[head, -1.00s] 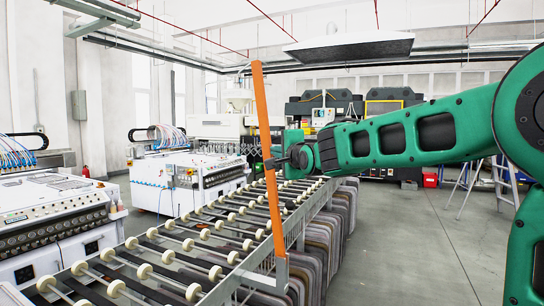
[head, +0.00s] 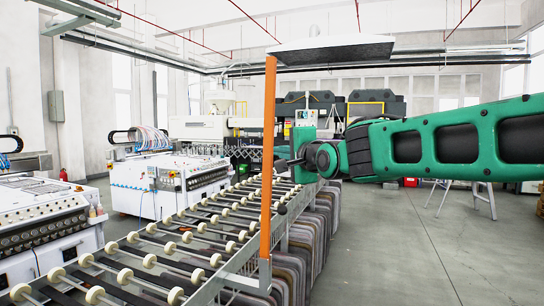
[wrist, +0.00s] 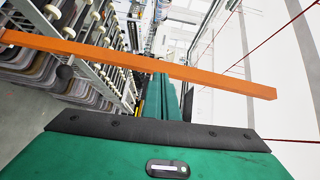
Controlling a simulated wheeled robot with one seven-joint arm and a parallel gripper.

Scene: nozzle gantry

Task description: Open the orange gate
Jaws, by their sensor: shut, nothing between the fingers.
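The orange gate (head: 268,120) is a long, narrow orange bar standing nearly upright at the right edge of the roller conveyor in the head view. It also crosses the wrist view as a slanted bar (wrist: 215,79). My gripper (head: 281,164) is shut and empty, just right of the bar at about mid-height. In the wrist view its green fingers (wrist: 161,76) end close to the bar; I cannot tell whether they touch it.
The roller conveyor (head: 178,238) runs along the left of the bar. Grey slabs (head: 318,225) hang below its right side. White machines (head: 165,187) stand farther left. The grey floor (head: 430,255) to the right is open, with a stepladder (head: 482,200) farther back.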

